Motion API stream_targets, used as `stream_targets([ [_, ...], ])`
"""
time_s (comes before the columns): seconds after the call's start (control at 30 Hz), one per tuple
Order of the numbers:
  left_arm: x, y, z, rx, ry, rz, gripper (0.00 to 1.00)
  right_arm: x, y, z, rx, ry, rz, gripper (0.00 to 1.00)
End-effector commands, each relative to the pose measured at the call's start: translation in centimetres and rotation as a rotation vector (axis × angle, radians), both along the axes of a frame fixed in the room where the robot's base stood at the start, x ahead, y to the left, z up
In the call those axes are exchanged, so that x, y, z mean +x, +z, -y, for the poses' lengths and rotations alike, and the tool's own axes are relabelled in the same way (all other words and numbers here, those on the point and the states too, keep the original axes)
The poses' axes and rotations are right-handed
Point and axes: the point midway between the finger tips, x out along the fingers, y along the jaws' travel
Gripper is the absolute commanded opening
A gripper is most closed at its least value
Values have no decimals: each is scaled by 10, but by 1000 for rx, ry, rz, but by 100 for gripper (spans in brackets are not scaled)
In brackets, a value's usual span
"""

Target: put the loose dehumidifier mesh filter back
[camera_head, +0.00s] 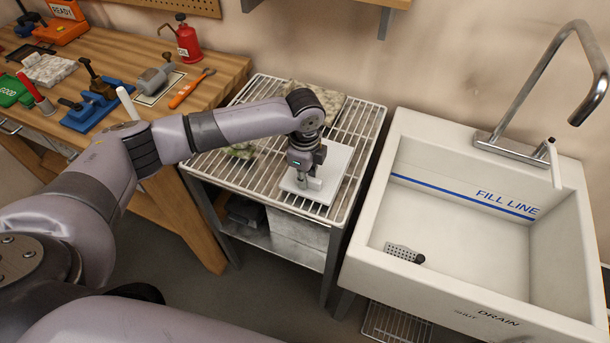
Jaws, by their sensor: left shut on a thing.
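A flat white panel (334,184) lies on or just above the wire rack's front part. It looks like the mesh filter, but no mesh can be made out. My left gripper (308,180) points down over the panel's near left part. It is shut on the panel, as far as I can tell; its fingertips are small and partly hidden by the gripper body. I cannot make out a dehumidifier. My right gripper is not in view.
The wire rack (359,130) holds a mottled slab (322,97) behind my arm and a green mottled piece (240,150). A white sink (397,255) with a tall tap (541,75) stands at right. A wooden workbench (120,50) with tools and a red oil can (188,42) stands at left.

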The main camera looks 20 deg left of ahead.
Motion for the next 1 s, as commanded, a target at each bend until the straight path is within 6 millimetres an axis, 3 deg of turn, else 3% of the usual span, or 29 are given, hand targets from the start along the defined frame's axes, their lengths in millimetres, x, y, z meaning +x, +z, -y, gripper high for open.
stream_targets([
  [0.3,0,0,0,0,0,0,33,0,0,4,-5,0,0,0],
  [0.67,0,4,0,0,0,1,33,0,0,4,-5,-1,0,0],
  [0.83,1,26,0,-1,-1,4,33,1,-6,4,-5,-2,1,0],
  [1.0,0,64,1,-2,0,5,33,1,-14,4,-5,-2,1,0],
])
